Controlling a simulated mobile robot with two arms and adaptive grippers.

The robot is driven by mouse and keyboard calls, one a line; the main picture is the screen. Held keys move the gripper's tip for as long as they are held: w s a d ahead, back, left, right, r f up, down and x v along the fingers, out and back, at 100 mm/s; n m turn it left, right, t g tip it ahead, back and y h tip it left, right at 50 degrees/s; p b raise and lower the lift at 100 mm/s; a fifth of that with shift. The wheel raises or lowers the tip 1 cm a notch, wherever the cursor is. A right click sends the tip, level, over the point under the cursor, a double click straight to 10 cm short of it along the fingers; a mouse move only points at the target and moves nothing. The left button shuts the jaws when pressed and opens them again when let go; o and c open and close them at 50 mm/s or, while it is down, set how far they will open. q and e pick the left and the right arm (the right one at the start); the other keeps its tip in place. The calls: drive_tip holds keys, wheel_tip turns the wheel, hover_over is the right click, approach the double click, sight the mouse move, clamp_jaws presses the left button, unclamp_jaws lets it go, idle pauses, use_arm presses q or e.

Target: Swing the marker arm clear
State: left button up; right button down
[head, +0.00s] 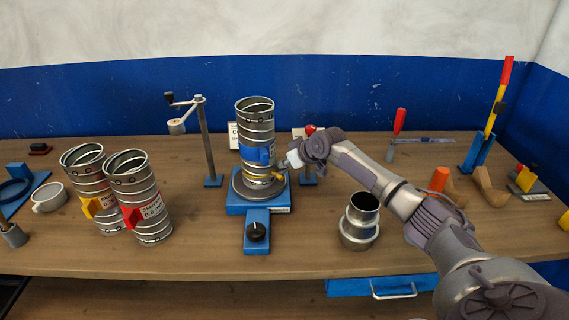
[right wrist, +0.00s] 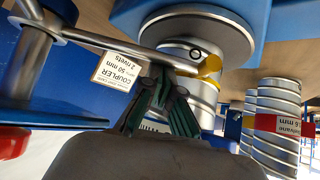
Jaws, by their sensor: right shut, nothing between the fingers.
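A spiral duct (head: 257,130) with a blue tag stands upright on a round turntable (head: 240,189) on a blue base. The marker arm is a thin silver rod (right wrist: 110,43) in the right wrist view, running from a post at the left to a yellow tip (right wrist: 209,69) at the duct's lower side. The yellow tip also shows in the head view (head: 277,176). The post (head: 308,172) is mostly hidden behind my right gripper (head: 290,161). My right gripper is shut and empty, its fingertips (right wrist: 163,92) close beside the rod; I cannot tell whether they touch. My left gripper is out of view.
Two tagged ducts (head: 148,212) stand at the left, near a cup (head: 48,197). A crank post (head: 208,150) stands left of the turntable. A card reading "COUPLER" (right wrist: 120,70) is behind the rod.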

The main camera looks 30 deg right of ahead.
drive_tip(key=shift+s, duration=0.2)
drive_tip(key=shift+s+d+f+n+y+b, duration=0.15)
drive_tip(key=shift+s+n+y+b, duration=0.15)
drive_tip(key=shift+s+n+b, duration=0.15)
drive_tip(key=shift+s+d+f+n+y+b, duration=0.1)
drive_tip(key=shift+s+n+y+b, duration=0.1)
drive_tip(key=shift+n+y+b, duration=0.25)
use_arm(q)
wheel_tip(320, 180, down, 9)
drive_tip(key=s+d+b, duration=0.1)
drive_tip(key=b, duration=0.5)
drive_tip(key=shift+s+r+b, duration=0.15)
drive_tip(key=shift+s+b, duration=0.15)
drive_tip(key=shift+b, duration=0.1)
use_arm(e)
drive_tip(key=s+d+n+g+y, duration=0.3)
drive_tip(key=s+d+n, duration=0.2)
drive_tip(key=s+d, duration=0.1)
drive_tip(key=shift+s+r, duration=0.25)
drive_tip(key=shift+s, duration=0.1)
drive_tip(key=shift+d, duration=0.15)
